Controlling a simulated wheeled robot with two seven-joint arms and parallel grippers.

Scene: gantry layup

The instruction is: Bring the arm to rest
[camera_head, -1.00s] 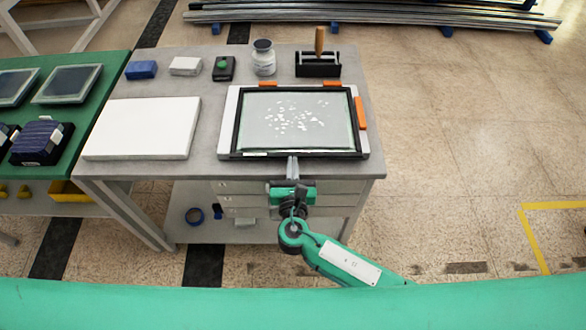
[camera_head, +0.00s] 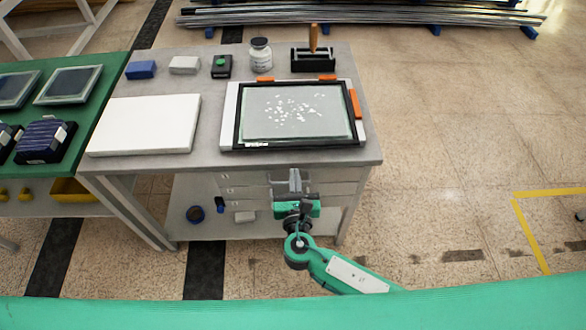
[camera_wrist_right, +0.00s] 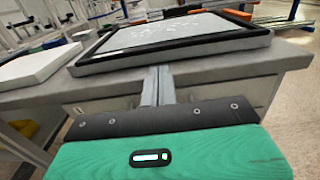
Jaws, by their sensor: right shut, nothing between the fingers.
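My right gripper (camera_head: 294,176) is in front of the grey table's front edge, below the black-framed panel, in the head view. Its fingers are shut with nothing between them. In the right wrist view the gripper's two grey fingers (camera_wrist_right: 158,84) lie together, pointing at the table front and apart from the panel. My right arm (camera_head: 345,274) is green and comes in from the lower right. My left gripper does not show.
The grey table (camera_head: 215,100) bears the black-framed panel (camera_head: 300,148) with white flecks, a white slab (camera_head: 145,125), a jar (camera_head: 261,55), a black holder (camera_head: 313,61) and small blocks. A green table (camera_head: 95,105) stands at left. The floor at right (camera_head: 450,140) is clear.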

